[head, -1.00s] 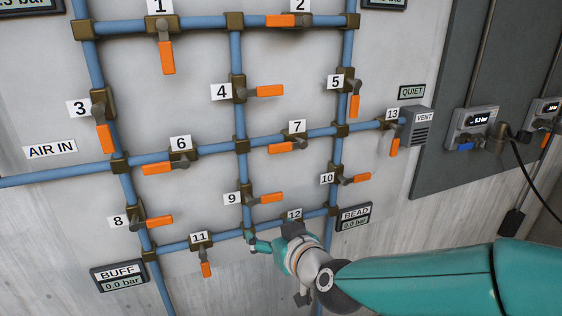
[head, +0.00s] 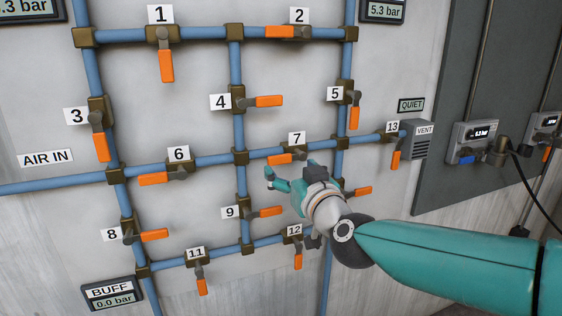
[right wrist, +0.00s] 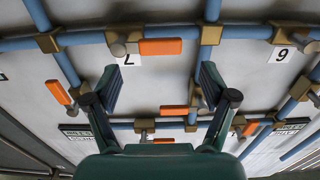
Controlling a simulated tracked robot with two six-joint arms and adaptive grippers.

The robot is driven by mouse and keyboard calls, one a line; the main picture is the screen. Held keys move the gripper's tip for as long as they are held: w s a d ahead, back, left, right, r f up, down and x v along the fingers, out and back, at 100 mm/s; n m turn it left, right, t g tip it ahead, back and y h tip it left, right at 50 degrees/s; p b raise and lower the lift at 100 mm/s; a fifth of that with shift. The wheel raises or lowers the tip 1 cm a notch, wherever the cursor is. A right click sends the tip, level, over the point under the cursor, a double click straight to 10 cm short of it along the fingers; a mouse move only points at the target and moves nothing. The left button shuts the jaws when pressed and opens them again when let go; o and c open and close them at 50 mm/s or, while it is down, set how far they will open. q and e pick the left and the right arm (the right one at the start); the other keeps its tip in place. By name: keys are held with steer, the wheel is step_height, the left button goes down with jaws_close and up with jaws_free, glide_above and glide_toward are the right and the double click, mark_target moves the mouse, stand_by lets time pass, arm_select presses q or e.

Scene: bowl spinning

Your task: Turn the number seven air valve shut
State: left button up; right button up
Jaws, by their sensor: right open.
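Valve 7 sits on the middle horizontal blue pipe, with its label (head: 297,138) just above it. Its orange handle (head: 280,159) points left, lying along the pipe. My right gripper (head: 291,175) is open and empty, its fingers spread just below that handle in the head view. In the right wrist view, the wall appears upside down; the valve 7 handle (right wrist: 160,47) shows beyond the gap between my right gripper's fingers (right wrist: 158,85). No contact with the handle is visible. My left gripper is not in view.
Valve 12's handle (head: 298,261) hangs below my right wrist. Valve 9's handle (head: 271,211) is close at lower left, valve 5's handle (head: 354,117) at upper right. The wall above valve 7 is clear.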

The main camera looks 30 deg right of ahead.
mark_target(281, 159)
steer(key=x, duration=0.7)
